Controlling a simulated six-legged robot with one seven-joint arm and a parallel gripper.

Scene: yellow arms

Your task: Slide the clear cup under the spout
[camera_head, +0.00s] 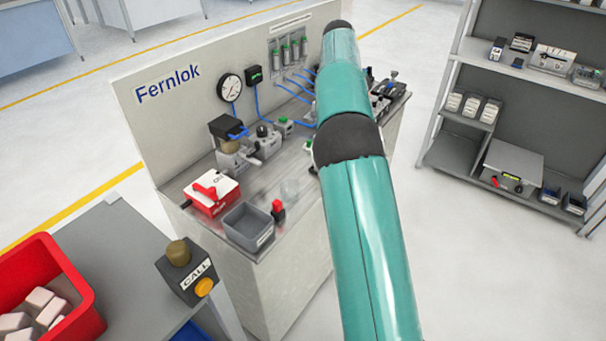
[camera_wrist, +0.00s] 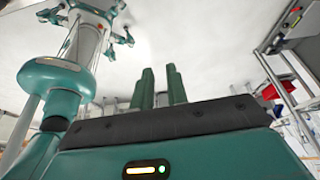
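A clear cup (camera_head: 289,190) stands on the bench top (camera_head: 258,199), right of the grey bin and in front of the valve fittings. It is faint and see-through. A grey and black unit with a brown part (camera_head: 230,150) stands behind and left of it; I cannot tell for sure which part is the spout. My gripper (camera_wrist: 160,70) shows in the wrist view with two green fingers apart and nothing seen between them. It is away from the cup. The head view shows my teal arm but not the gripper.
A call-button box (camera_head: 187,271) and a red crate (camera_head: 72,268) are at lower left. Shelves (camera_head: 470,150) stand at right. My arm covers part of the bench.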

